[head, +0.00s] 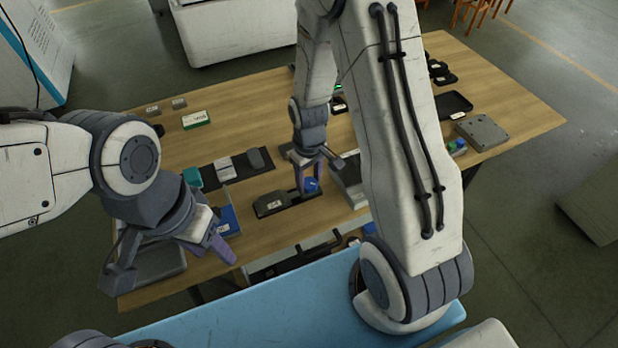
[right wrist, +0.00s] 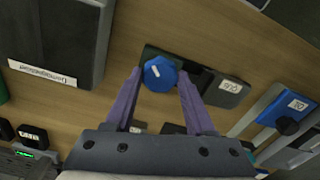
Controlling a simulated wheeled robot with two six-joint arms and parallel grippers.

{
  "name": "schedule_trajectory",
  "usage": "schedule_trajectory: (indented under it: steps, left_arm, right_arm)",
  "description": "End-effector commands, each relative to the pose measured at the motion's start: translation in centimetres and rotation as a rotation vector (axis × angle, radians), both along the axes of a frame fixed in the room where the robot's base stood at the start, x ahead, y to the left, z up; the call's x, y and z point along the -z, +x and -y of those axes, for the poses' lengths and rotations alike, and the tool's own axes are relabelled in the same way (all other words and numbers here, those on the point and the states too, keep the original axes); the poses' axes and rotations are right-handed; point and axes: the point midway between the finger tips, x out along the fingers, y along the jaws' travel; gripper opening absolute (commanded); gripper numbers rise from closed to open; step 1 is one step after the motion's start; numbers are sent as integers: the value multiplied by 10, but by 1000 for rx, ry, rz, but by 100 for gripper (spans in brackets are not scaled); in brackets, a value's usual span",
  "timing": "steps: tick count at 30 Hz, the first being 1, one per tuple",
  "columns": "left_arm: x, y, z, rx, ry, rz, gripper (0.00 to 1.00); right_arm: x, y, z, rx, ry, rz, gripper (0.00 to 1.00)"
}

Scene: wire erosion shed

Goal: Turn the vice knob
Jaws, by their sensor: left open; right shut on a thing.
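The vice knob (head: 311,185) is blue and sits on a low dark vice (head: 272,204) near the front edge of the wooden table. In the right wrist view the knob (right wrist: 160,73) shows its top with a white mark, pointing up and slightly left. My right gripper (head: 309,188) reaches down to it, with one purple finger on each side. In the right wrist view my right gripper (right wrist: 159,78) is shut on the knob. My left gripper (head: 172,268) is open and empty, above the table's front left corner.
A grey box (head: 350,178) stands close to the right of the knob. A dark mat (head: 238,168) with small items lies behind the vice to the left. A blue block (head: 228,220) and a grey tray (head: 160,264) are near my left gripper. Bare wood lies further back.

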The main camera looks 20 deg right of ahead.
Motion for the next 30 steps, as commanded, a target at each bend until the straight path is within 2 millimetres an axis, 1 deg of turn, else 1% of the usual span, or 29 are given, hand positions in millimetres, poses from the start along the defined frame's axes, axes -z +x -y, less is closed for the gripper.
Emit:
schedule_trajectory:
  steps: [3,4,5,6,14,17,20,27,30]
  left_arm:
    - [0,0,0,0,0,0,50]
    - [0,0,0,0,0,0,50]
    - [0,0,0,0,0,0,50]
    - [0,0,0,0,0,0,50]
    - [0,0,0,0,0,0,50]
    - [0,0,0,0,0,0,50]
    - [-1,0,0,0,0,0,50]
    - [-4,0,0,0,0,0,50]
    - [-5,0,0,0,0,0,50]
  right_arm:
    - [0,0,0,0,0,1,0]
    - [0,0,0,0,0,1,66]
    - [0,0,0,0,0,1,78]
    - [0,0,0,0,0,1,84]
    - [0,0,0,0,0,1,84]
    - [-4,1,0,0,0,2,84]
    - [-16,1,0,0,0,5,84]
    - [-65,2,0,0,0,8,84]
    - [-82,1,0,0,0,6,84]
